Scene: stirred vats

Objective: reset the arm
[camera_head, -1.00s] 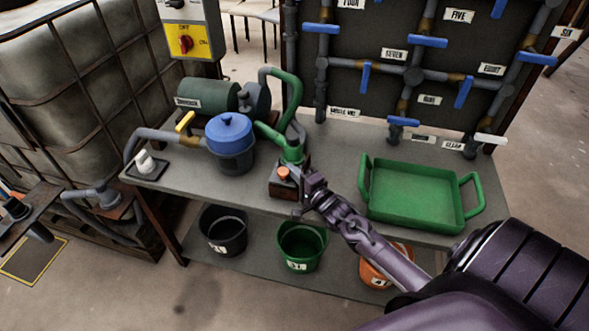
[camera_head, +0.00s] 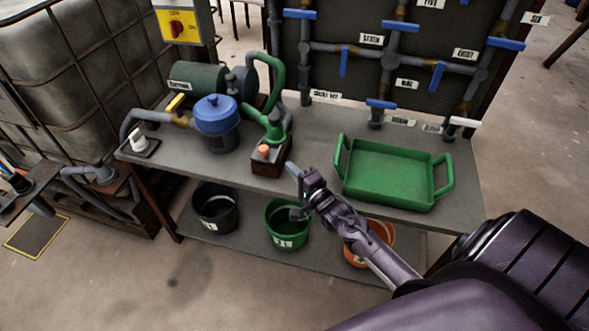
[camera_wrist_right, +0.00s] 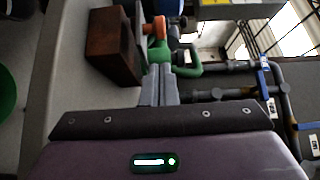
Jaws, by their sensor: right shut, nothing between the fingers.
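My right gripper (camera_head: 292,169) is shut and empty. It hangs over the front edge of the bench, right of the wooden block (camera_head: 270,160) with the orange button (camera_head: 263,152) and left of the green tray. In the right wrist view its fingers (camera_wrist_right: 159,72) are together, with the wooden block (camera_wrist_right: 112,45) beyond them to the left and the orange button (camera_wrist_right: 157,27) just above. The fingers look apart from both. My right arm comes in from the lower right. My left gripper is not in view.
The grey bench (camera_head: 310,133) carries a blue-lidded vat (camera_head: 216,118), a green pump (camera_head: 196,77) and a green tray (camera_head: 390,172). A black bucket (camera_head: 216,207), a green bucket (camera_head: 287,224) and an orange bucket (camera_head: 377,240) stand below. A valve panel (camera_head: 345,25) rises behind.

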